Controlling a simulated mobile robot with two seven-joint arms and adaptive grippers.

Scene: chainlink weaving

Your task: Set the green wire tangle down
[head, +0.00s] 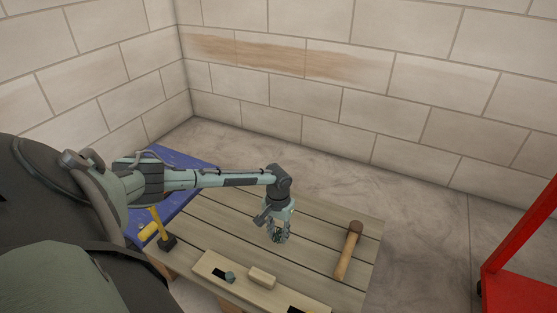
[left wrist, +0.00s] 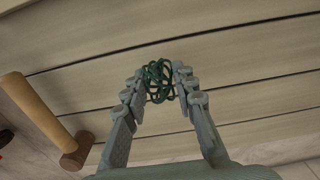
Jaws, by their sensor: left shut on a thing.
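The green wire tangle (left wrist: 158,82) is a small dark green bundle of looped wire. In the left wrist view it sits between the two fingertips of my left gripper (left wrist: 160,84), which is shut on it. In the head view my left gripper (head: 279,234) points down over the middle of the slatted wooden table (head: 215,222). The tangle is hard to make out there, behind the fingers. I cannot tell whether it touches the boards. My right gripper is not in view.
A wooden mallet (head: 349,250) lies right of the gripper. A wooden tray with slots (head: 240,283) is at the table's front, with a wooden block (head: 262,277) on it. A black-headed hammer (head: 163,232) is at left, near a blue surface (head: 190,166). A red frame (head: 520,290) stands far right.

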